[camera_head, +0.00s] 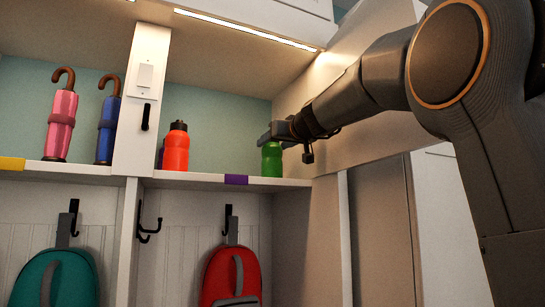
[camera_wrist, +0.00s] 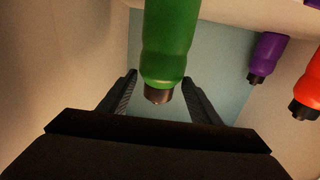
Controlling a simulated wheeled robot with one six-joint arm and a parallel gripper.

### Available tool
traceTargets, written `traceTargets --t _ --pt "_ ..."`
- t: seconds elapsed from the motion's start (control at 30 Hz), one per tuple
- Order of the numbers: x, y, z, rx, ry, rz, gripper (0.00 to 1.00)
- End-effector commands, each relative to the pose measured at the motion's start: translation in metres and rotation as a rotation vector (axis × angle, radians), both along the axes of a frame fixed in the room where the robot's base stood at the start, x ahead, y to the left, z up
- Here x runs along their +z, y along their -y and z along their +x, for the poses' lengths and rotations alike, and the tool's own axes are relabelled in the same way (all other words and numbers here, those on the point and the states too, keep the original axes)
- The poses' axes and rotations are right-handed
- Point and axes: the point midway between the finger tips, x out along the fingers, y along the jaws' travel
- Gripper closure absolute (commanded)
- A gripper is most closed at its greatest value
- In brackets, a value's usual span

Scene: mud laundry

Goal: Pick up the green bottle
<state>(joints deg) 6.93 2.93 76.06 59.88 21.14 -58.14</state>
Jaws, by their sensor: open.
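The green bottle (camera_head: 272,160) stands on the shelf at its right end, close to the side wall, in the head view. My gripper (camera_head: 268,137) is at the top of the bottle, and it partly hides the bottle's cap. In the wrist view the green bottle (camera_wrist: 168,45) hangs into the picture from the top, its dark cap between the two fingers of my gripper (camera_wrist: 160,92). The fingers are apart, with a gap visible on each side of the bottle.
An orange bottle (camera_head: 176,150) stands left on the same shelf (camera_head: 205,179), with a purple bottle (camera_wrist: 267,55) beside it. A pink umbrella (camera_head: 61,122) and blue umbrella (camera_head: 107,125) stand beyond the white post (camera_head: 143,100). A red backpack (camera_head: 231,275) and teal backpack (camera_head: 58,280) hang below.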

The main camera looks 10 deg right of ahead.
Motion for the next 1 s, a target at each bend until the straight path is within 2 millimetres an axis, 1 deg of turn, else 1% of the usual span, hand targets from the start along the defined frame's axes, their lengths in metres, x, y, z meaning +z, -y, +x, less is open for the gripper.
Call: traceTargets --t 0.2,0.27,0.3,0.47,0.77,1.0 --pt "-0.0007 -0.0003 0.0009 0.000 0.000 0.000 0.43" --pt "-0.0007 -0.0003 0.0008 0.000 0.000 0.000 0.51" --pt "-0.0007 -0.0003 0.0008 0.000 0.000 0.000 0.58" --pt "-0.0007 -0.0001 0.0007 0.000 0.000 0.000 0.85" --pt "0.0004 -0.0004 0.0004 0.000 0.000 0.000 0.85" --pt "0.0081 -0.0049 -0.0002 0.001 0.001 -0.001 0.85"
